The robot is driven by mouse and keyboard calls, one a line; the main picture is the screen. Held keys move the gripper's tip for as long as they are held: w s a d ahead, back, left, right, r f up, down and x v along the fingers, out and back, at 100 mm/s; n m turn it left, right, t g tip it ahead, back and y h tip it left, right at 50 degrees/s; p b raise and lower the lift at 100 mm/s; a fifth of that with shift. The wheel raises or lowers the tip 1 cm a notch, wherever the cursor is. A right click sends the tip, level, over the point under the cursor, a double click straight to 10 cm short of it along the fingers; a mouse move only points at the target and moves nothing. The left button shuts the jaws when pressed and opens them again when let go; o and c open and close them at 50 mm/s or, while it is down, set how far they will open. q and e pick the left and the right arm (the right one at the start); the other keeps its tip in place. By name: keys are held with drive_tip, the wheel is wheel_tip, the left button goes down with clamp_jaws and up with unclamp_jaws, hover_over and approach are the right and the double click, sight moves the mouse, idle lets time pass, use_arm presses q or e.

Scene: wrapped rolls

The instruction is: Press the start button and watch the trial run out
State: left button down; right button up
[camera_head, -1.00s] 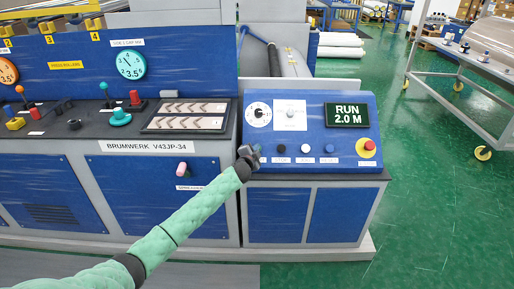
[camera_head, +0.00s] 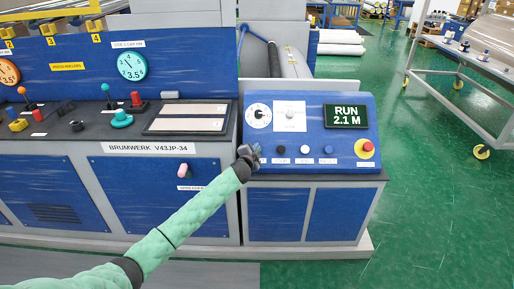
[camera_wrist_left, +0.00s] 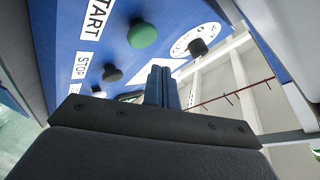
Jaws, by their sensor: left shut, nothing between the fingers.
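The display (camera_head: 346,117) on the blue control panel (camera_head: 308,102) reads RUN 2.1 M. My left gripper (camera_head: 255,152) is shut and empty at the panel's left edge, beside the row of buttons. In the left wrist view its blue fingers (camera_wrist_left: 161,82) are together, and the green button (camera_wrist_left: 141,34) by the START label (camera_wrist_left: 96,15) shows clear of them. In the head view the green button is hidden by the gripper. A dark button (camera_wrist_left: 112,72) sits by the STOP label (camera_wrist_left: 83,65). My right gripper is out of view.
A red mushroom button (camera_head: 367,146) on yellow is at the panel's right. White (camera_head: 305,149) and blue (camera_head: 329,149) buttons lie along its lower part. The machine's left console (camera_head: 75,125) holds levers and knobs. Green floor (camera_head: 430,210) is open at right, below a wheeled cart (camera_head: 470,65).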

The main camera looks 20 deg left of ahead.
use_arm(q)
drive_tip(key=shift+s+d+r+p, duration=0.25)
drive_tip(key=shift+s+r+p, duration=0.65)
drive_tip(key=shift+r, duration=0.2)
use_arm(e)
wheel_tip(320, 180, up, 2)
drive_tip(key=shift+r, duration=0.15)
use_arm(q)
drive_tip(key=s+d+f+n+g, duration=0.3)
drive_tip(key=s+f, duration=0.8)
drive_tip(key=s, duration=0.9)
drive_tip(key=s+d+f+n+g, duration=0.4)
drive_tip(key=s+f+g, duration=0.3)
drive_tip(key=s, duration=1.4)
drive_tip(key=s+d+f+n+g, duration=0.3)
drive_tip(key=s+f, duration=1.1)
drive_tip(key=s, duration=0.7)
drive_tip(key=shift+s+d+f+g+h, duration=0.2)
drive_tip(key=shift+d+f+g+h, duration=0.2)
drive_tip(key=shift+d+g, duration=0.6)
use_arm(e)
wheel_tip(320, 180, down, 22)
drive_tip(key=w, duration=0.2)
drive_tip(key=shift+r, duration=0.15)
